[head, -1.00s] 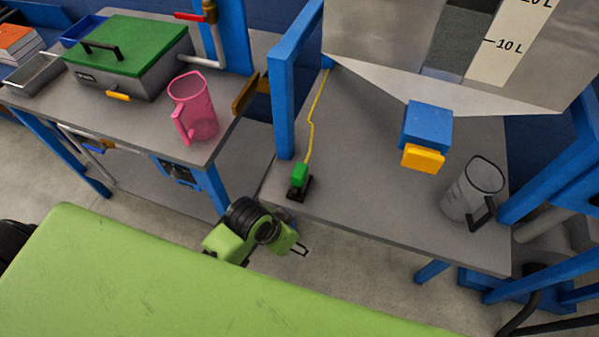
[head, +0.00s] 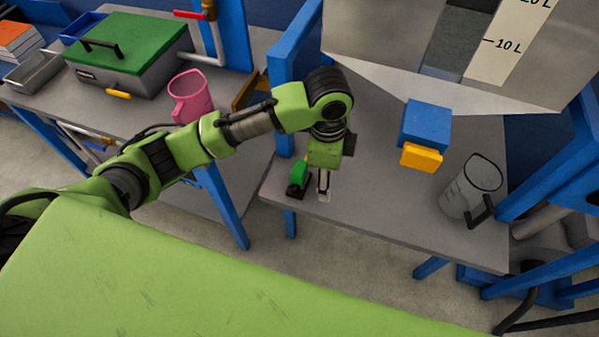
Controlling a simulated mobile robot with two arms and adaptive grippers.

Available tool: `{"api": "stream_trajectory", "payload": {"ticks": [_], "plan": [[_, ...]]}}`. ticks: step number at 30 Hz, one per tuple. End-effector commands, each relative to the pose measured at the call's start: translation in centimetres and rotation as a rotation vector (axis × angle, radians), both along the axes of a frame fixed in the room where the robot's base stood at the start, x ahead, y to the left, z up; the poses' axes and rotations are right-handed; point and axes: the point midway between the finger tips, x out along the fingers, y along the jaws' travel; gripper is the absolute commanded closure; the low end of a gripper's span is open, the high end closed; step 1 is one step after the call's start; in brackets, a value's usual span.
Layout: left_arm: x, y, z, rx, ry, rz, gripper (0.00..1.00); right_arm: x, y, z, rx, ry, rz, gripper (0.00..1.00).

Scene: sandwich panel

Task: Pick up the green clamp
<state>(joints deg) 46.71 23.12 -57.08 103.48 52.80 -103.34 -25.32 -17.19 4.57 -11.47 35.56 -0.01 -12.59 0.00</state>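The green clamp (head: 299,173), a small green block on a black base, is at the front left edge of the grey table under the hopper. My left arm comes in from the left and reaches over the table. My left gripper (head: 324,188) points down just right of the clamp, with a small visible gap between them. The fingers are small and seen nearly edge-on, so I cannot tell how far apart they are. My arm hides the thin yellow line that leads back from the clamp. My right gripper is not in view.
A blue block with a yellow part (head: 422,156) hangs below the hopper (head: 400,90). A clear jug (head: 468,187) stands on the right of the table (head: 385,220). A blue post (head: 281,95) rises behind the clamp. A pink jug (head: 191,97) is on the left table.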

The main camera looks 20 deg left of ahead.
Motion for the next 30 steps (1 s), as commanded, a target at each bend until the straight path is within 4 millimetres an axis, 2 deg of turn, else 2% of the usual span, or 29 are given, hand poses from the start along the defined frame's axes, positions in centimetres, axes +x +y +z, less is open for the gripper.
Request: {"api": "stream_trajectory", "payload": {"ticks": [1,3,7,11,14,24,30], "plan": [[1.5,1.5,1.2,0.052,-0.004,-0.021,0.44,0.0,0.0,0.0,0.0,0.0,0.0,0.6],[2.7,3.1,2.4,0.105,0.009,-0.045,0.44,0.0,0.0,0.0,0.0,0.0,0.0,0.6],[4.2,5.4,4.3,0.167,0.026,-0.065,0.44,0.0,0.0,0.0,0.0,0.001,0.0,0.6],[4.7,6.5,4.9,0.195,0.037,-0.07,0.44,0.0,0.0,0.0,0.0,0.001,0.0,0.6],[4.8,6.8,3.9,0.2,0.042,-0.07,0.44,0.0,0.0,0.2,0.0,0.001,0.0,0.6],[4.8,7.5,-2.3,0.197,0.041,-0.071,0.44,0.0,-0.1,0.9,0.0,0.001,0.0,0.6],[4.9,7.7,-3.6,0.197,0.038,-0.071,0.44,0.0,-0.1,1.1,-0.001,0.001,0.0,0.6]]}}
